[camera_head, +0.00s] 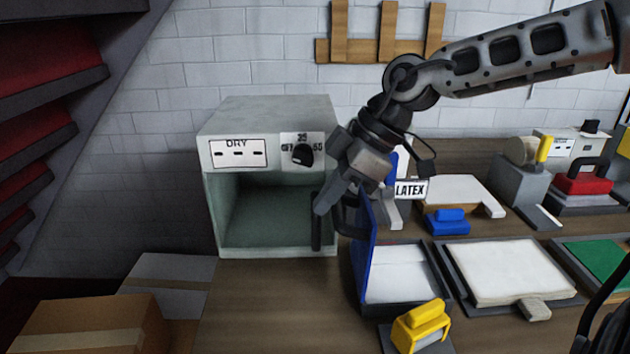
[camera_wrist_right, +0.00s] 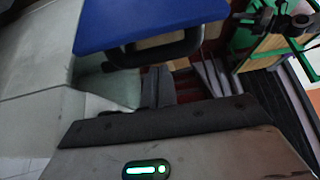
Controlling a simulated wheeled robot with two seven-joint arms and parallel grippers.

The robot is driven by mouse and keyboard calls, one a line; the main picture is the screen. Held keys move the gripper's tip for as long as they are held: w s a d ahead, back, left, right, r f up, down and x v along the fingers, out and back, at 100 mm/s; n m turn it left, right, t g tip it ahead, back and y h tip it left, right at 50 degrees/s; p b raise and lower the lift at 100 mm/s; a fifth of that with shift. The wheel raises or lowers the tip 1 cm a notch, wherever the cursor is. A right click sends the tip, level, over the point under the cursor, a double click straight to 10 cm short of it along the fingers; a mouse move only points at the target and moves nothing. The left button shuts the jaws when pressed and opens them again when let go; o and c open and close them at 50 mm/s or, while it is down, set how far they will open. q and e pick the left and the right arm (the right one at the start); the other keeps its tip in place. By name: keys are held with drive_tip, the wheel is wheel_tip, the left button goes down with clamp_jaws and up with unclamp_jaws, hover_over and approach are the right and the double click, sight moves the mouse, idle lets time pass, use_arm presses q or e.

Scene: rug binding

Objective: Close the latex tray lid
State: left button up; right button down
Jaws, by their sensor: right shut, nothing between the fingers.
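The latex tray (camera_head: 400,290) sits on the bench with a white sheet or fill inside. Its blue lid (camera_head: 366,262) stands open, roughly upright, along the tray's left side. In the right wrist view the lid (camera_wrist_right: 150,22) fills the top, with a dark handle (camera_wrist_right: 185,48) under it. My right gripper (camera_head: 322,212) is shut and empty, left of the lid and close to its handle. I cannot tell whether they touch. In the wrist view its fingers (camera_wrist_right: 158,86) point toward the handle. My left gripper is not in view.
The DRY oven (camera_head: 265,112) stands open-fronted just left of the lid. A yellow-handled tool (camera_head: 422,322) lies at the tray's front edge. A white-topped board (camera_head: 510,270) is to the right. A blue block (camera_head: 447,222) and a LATEX sign (camera_head: 410,189) are behind.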

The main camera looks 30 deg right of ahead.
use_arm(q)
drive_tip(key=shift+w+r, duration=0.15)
use_arm(e)
drive_tip(key=shift+s+d, duration=0.15)
drive_tip(key=shift+d, duration=0.1)
